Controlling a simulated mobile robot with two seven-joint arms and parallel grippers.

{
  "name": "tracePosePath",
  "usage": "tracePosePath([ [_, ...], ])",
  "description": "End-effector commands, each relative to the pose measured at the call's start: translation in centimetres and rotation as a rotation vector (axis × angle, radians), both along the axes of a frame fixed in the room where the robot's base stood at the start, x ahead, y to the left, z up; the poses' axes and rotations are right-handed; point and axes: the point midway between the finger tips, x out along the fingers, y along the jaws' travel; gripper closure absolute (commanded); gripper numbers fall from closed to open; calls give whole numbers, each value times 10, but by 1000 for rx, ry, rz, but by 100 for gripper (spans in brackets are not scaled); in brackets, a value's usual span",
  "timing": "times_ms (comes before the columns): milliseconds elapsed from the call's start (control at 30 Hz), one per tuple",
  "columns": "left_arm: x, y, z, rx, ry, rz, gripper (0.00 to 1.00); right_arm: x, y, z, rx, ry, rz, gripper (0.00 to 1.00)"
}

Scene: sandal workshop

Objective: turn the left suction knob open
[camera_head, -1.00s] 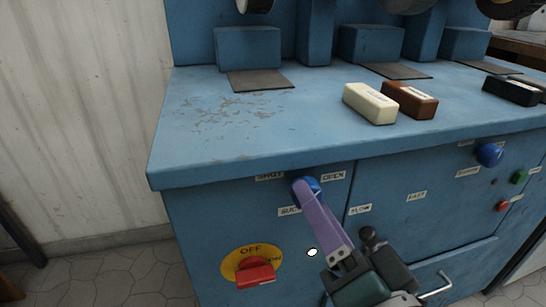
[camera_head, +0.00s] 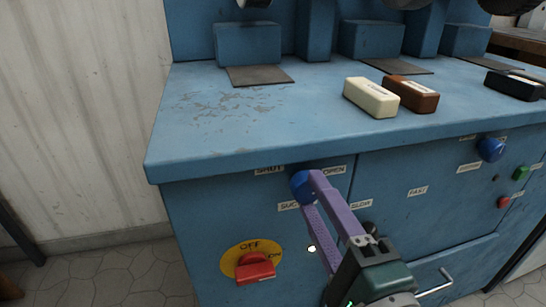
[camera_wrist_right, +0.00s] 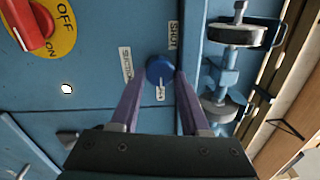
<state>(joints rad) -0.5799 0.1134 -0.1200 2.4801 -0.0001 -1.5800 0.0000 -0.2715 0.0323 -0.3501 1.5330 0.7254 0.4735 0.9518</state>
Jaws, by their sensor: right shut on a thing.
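The left suction knob (camera_head: 300,186) is a round blue knob on the cabinet front, between the SHUT label (camera_head: 269,170) and the OPEN label (camera_head: 332,170). The SUCTION label (camera_head: 288,206) is below it, partly covered. My right gripper (camera_head: 310,192) has purple fingers and is shut on this knob. In the right wrist view the knob (camera_wrist_right: 160,70) sits between the two fingertips. My left gripper is not in view.
A red switch on a yellow OFF/ON plate (camera_head: 252,262) is left of and below the knob. The blue bench top (camera_head: 220,115) overhangs just above. A cream block (camera_head: 371,97) and a brown block (camera_head: 411,93) lie on it. Another blue knob (camera_head: 491,150) is farther right.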

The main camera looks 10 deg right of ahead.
Motion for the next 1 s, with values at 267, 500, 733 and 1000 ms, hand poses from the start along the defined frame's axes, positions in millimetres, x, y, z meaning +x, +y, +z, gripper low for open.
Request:
tracePosePath([
  [267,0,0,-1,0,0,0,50,0,0,0,46,2,0,100],
  [500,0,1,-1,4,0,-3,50,0,0,0,49,2,0,100],
  [733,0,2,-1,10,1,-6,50,0,0,0,48,2,0,43],
  [1000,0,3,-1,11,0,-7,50,0,0,0,46,2,0,24],
])
